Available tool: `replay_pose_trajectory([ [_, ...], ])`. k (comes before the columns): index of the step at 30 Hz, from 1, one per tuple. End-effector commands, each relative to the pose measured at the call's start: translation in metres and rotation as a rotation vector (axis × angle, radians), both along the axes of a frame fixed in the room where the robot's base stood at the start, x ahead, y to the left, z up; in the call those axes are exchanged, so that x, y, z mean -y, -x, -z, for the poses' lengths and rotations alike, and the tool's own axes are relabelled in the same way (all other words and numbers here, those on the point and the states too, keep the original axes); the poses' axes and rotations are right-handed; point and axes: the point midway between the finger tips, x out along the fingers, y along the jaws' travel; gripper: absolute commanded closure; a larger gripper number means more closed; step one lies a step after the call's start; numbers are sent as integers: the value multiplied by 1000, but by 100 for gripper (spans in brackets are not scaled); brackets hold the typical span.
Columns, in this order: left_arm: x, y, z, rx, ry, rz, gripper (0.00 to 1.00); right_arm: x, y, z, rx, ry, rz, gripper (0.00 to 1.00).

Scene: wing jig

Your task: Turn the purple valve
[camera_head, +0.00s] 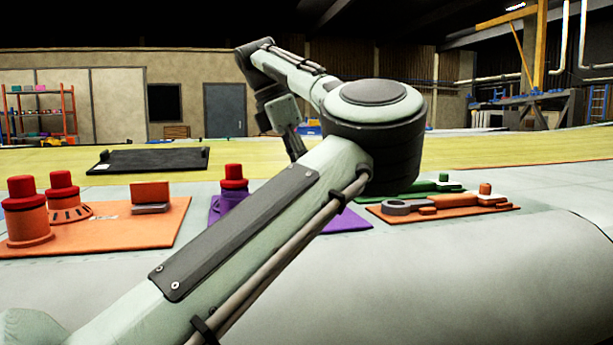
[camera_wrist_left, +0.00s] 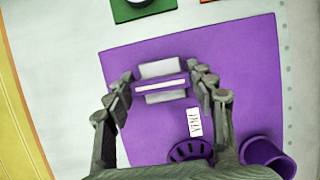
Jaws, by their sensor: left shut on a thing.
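The purple valve, a bar-shaped purple handle (camera_wrist_left: 160,87) with a white stripe on a grey base, stands on the purple plate (camera_wrist_left: 245,80) in the left wrist view. My left gripper (camera_wrist_left: 163,82) has one finger at each end of the handle and is shut on it. In the head view my left arm hides the gripper and the handle. The purple plate (camera_head: 345,219) shows partly behind the arm, with a red-topped purple cylinder (camera_head: 229,201). My right gripper is in neither view.
Near the handle are a slotted purple part (camera_wrist_left: 190,150), a purple cylinder (camera_wrist_left: 268,157) and a white label (camera_wrist_left: 194,121). An orange plate (camera_head: 120,230) with red-topped parts lies to the left. Another orange plate (camera_head: 440,213) and a green one lie to the right.

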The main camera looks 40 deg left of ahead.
Motion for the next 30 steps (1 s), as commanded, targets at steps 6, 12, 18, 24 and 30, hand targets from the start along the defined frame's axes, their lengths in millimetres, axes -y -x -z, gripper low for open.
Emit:
replay_pose_trajectory([
  [6,0,0,0,1,2,77,74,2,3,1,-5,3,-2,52],
  [12,-1,0,-1,2,2,224,74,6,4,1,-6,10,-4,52],
  [18,0,0,-1,2,2,412,74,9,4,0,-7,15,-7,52],
  [24,-1,0,-2,4,1,604,74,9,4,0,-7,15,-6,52],
  [30,0,0,-1,5,0,791,74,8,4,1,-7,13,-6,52],
])
